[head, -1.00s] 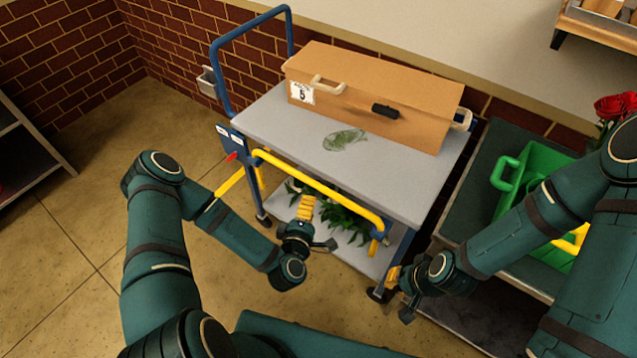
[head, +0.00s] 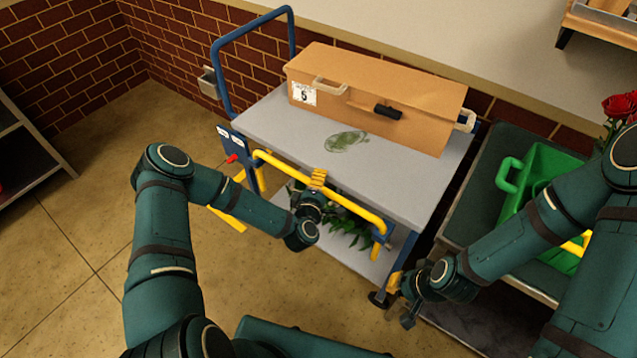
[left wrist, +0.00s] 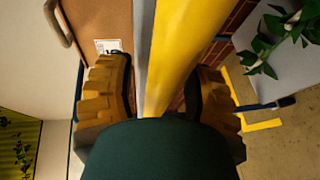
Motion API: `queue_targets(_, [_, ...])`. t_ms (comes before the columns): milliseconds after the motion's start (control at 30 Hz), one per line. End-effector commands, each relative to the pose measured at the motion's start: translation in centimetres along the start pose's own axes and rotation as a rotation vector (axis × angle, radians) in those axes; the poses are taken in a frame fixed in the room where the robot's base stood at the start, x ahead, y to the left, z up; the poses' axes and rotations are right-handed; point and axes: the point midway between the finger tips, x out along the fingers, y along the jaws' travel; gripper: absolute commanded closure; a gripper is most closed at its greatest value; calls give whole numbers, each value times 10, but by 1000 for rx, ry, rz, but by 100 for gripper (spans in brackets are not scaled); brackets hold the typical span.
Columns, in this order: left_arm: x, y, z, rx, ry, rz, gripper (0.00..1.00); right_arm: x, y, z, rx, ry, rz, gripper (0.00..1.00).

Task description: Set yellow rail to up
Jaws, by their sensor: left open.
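The yellow rail (head: 350,205) runs along the near long side of the cart, close to the edge of its grey top. My left gripper (head: 318,178) is at the rail's middle stretch, its yellow fingers just over the bar. In the left wrist view the rail (left wrist: 185,45) passes between the two open fingers of my left gripper (left wrist: 158,92), with a gap showing beside the right finger. A small red lever (head: 232,158) sits by the blue end panel (head: 232,143). My right gripper (head: 394,282) is low by the cart's right front corner, its jaws unclear.
A cardboard-coloured box (head: 370,95) marked 5 and a flat green leafy patch (head: 346,141) are on the cart top (head: 280,125). Green foliage (head: 348,235) lies on the lower shelf. A green crate (head: 545,165) stands on the right.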

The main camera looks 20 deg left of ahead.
Motion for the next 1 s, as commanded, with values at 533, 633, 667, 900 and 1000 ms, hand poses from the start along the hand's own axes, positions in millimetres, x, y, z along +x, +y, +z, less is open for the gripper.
queue_targets(533, [-1, -1, 0, 0, -1, -2, 100, 0, 0, 0, 0, 0, 0, 100])
queue_targets(633, [-2, 2, 0, 0, -1, -2, 100, -2, -1, 0, 0, -1, 0, 100])
queue_targets(667, [-2, 4, 0, 0, -1, -1, 100, -3, -1, 0, 0, -1, 0, 100])
queue_targets(900, [-10, 49, -4, 0, 0, 2, 100, -32, -12, 2, 2, -12, -1, 100])
queue_targets(1000, [-13, 69, -5, 0, -1, 1, 100, -44, -17, 1, 3, -14, -1, 100])
